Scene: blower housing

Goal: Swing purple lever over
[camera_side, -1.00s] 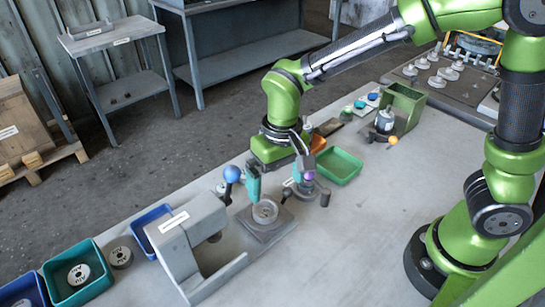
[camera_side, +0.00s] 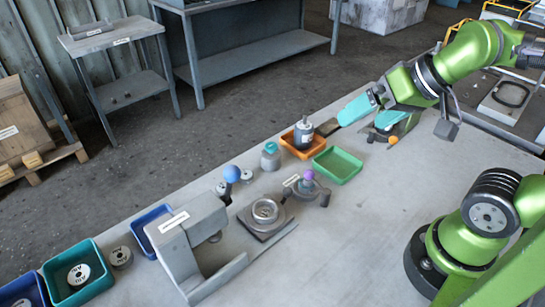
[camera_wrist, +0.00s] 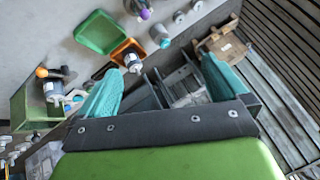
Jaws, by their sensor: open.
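The purple lever knob (camera_side: 308,175) stands on a small grey clamp fixture beside the round metal housing (camera_side: 266,211) on its square base. A dark handle part (camera_side: 325,198) sits just right of the knob. In the wrist view the purple knob (camera_wrist: 145,14) is at the top edge. My gripper (camera_side: 371,114) is well away from the lever, raised near the far right of the bench. Its teal fingers are apart with nothing between them; they also show spread in the wrist view (camera_wrist: 162,80).
A blue ball lever (camera_side: 232,174) stands left of the housing, by a grey bracket (camera_side: 185,240). An orange tray (camera_side: 290,143) holding a cylindrical part and an empty green tray (camera_side: 337,164) lie behind the purple knob. The front bench surface is clear.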

